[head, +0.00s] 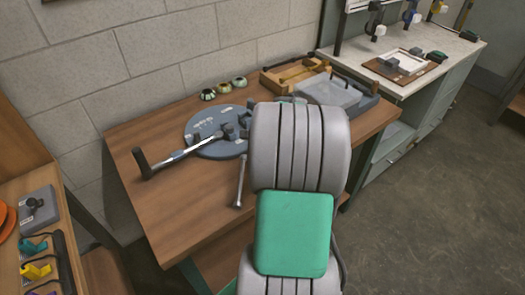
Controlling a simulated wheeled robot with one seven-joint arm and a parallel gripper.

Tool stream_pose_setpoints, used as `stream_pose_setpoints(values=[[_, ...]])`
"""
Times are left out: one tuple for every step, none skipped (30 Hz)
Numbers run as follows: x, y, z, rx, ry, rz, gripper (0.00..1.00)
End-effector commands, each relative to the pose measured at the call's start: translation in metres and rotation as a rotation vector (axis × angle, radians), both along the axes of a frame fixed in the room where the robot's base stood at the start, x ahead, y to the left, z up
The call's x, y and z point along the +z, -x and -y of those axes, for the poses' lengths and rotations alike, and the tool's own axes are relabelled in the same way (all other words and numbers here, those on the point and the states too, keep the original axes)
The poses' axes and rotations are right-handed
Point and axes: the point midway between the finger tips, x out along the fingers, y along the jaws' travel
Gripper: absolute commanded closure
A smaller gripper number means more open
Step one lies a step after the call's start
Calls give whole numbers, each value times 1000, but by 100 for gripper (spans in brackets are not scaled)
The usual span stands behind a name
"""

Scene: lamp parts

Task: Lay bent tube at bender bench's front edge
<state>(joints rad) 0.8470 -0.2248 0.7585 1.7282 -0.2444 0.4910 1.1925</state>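The bender bench (170,215) is a brown wooden table against the block wall. On it sits the round grey-blue tube bender (205,150), with a silver lever that ends in a black handle (145,164) reaching left. A thin grey metal piece (240,182) shows just left of my arm, running toward the front of the bench; it may be the bent tube, but no bend is visible. Whether it rests on the wood or is held, I cannot tell. My gripper is hidden behind my large grey and green arm.
Several small round pieces (223,87) stand behind the bender. A pale bench (440,48) stands farther right, a shelf with coloured parts (70,225) at left. The bench's front left is bare.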

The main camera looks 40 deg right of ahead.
Motion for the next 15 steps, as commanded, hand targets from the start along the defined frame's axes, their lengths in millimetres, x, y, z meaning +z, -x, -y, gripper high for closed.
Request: stream_pose_setpoints(values=[[-2, 0, 0, 0, 0, -1, 100], [-2, 0, 0, 0, 0, -1, 100], [-3, 0, 0, 0, 0, -1, 100], [-3, 0, 0, 0, 0, -1, 100], [-4, 0, 0, 0, 0, -1, 100], [-4, 0, 0, 0, 0, -1, 100], [-5, 0, 0, 0, 0, -1, 100], [-5, 0, 0, 0, 0, -1, 100], [-6, 0, 0, 0, 0, -1, 100], [-6, 0, 0, 0, 0, -1, 100], [-7, 0, 0, 0, 0, -1, 100], [-7, 0, 0, 0, 0, -1, 100], [-8, 0, 0, 0, 0, -1, 100], [-8, 0, 0, 0, 0, -1, 100], [-9, 0, 0, 0, 0, -1, 100]])
